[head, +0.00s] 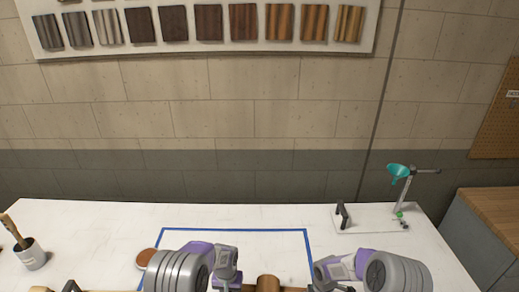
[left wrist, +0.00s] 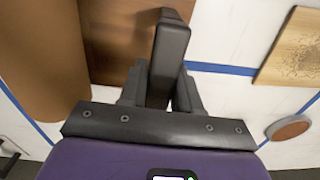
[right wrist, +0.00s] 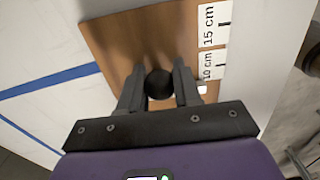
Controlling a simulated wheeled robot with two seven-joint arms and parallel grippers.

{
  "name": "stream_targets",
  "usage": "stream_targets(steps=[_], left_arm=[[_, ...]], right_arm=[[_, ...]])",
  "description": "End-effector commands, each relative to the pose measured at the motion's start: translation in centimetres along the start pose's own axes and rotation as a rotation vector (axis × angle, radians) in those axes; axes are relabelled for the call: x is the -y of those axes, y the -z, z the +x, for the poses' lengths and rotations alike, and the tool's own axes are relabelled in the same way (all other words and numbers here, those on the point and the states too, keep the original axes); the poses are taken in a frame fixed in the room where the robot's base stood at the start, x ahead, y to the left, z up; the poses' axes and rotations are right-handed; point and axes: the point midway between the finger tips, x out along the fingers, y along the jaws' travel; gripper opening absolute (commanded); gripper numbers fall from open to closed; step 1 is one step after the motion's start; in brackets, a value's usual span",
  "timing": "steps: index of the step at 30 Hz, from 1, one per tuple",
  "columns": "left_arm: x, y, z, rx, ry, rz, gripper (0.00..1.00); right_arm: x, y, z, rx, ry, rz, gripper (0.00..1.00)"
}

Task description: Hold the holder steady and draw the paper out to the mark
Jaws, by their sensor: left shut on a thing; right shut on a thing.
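The paper holder has a brown wooden base, seen in the left wrist view (left wrist: 108,42) and in the right wrist view (right wrist: 125,45). A brown paper roll (head: 268,283) shows at the bottom of the head view and in the left wrist view (left wrist: 45,55). My left gripper (left wrist: 160,95) is shut on a black upright bar (left wrist: 171,45) beside the roll. My right gripper (right wrist: 159,80) is shut on a round black knob (right wrist: 159,86) over the base. White scale labels reading 10 cm and 15 cm (right wrist: 210,40) run beside it. The paper's free edge cannot be made out.
Blue tape (head: 235,230) outlines an area on the white table (head: 100,225). A brush cup (head: 30,256) stands far left; a stand with a teal funnel (head: 398,171) is back right.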

Motion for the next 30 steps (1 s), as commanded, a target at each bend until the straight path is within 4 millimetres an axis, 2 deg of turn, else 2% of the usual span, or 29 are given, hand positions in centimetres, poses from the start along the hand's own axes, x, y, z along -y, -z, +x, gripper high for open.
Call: stream_targets(steps=[1,13,24,30], left_arm=[[0.3,-0.1,0.1,0.002,0.004,-0.003,0.0],[0.3,-0.1,0.1,0.002,0.004,-0.002,0.0],[0.3,0.0,0.1,0.002,0.004,-0.002,0.0],[0.3,0.0,0.1,0.002,0.005,-0.002,0.0]], right_arm=[[0.0,-0.6,0.0,0.005,0.0,0.004,0.0],[0.0,-0.8,0.0,0.005,0.0,0.004,0.0],[0.0,-2.4,0.0,0.005,0.0,0.005,0.0],[0.0,-2.6,0.0,0.005,0.0,0.003,0.0]])
